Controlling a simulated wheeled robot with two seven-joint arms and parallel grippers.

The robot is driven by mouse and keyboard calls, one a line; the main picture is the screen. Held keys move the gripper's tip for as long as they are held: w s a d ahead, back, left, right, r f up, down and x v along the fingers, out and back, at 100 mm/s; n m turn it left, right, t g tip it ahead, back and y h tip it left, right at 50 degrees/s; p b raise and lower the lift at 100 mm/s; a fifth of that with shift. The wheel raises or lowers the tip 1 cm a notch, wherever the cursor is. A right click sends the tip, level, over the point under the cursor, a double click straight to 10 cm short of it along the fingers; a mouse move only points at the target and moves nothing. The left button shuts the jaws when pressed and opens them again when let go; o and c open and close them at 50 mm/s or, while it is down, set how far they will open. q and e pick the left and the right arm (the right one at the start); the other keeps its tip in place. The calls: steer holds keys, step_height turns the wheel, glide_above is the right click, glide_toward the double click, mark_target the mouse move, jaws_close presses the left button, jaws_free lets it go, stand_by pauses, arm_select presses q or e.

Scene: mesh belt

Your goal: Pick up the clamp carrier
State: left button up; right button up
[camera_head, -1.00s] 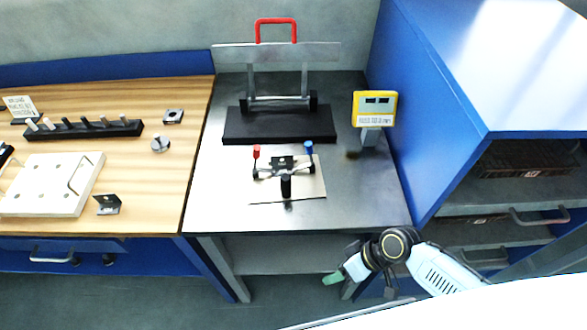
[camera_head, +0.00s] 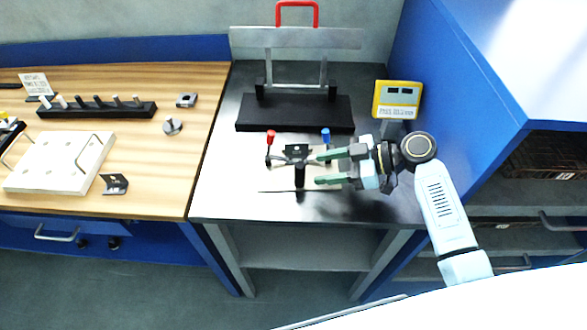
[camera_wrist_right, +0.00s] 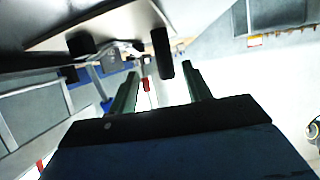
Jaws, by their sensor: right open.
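The clamp carrier, as I take it, is the small fixture with a red knob and a blue knob on its ends, a dark labelled block (camera_head: 297,151) and an upright black handle (camera_head: 300,175). It stands on the metal table. My right gripper (camera_head: 317,169) is open and empty, its green fingers pointing left, with the tips just right of the handle. In the right wrist view, the black handle (camera_wrist_right: 162,54) shows between and beyond the two fingertips (camera_wrist_right: 160,72); I see no contact. My left gripper is not in view.
A black base with a red-handled frame (camera_head: 295,113) stands behind the fixture. A yellow display (camera_head: 397,99) stands behind my right gripper. A blue cabinet (camera_head: 475,60) bounds the right. The wooden bench (camera_head: 150,150) at left holds a peg rack (camera_head: 95,109) and a white block (camera_head: 60,163).

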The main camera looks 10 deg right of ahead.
mark_target(299, 171)
steer(key=x, duration=0.2)
steer(key=p+x, duration=0.1)
steer(key=x, duration=0.2)
steer(key=shift+s+a+r, duration=0.1)
steer(key=shift+a+r, duration=0.15)
steer(key=shift+a, duration=0.3)
steer(key=shift+a+f, duration=0.25)
steer(key=shift+a, duration=0.2)
jaws_close()
steer(key=shift+r, duration=0.1)
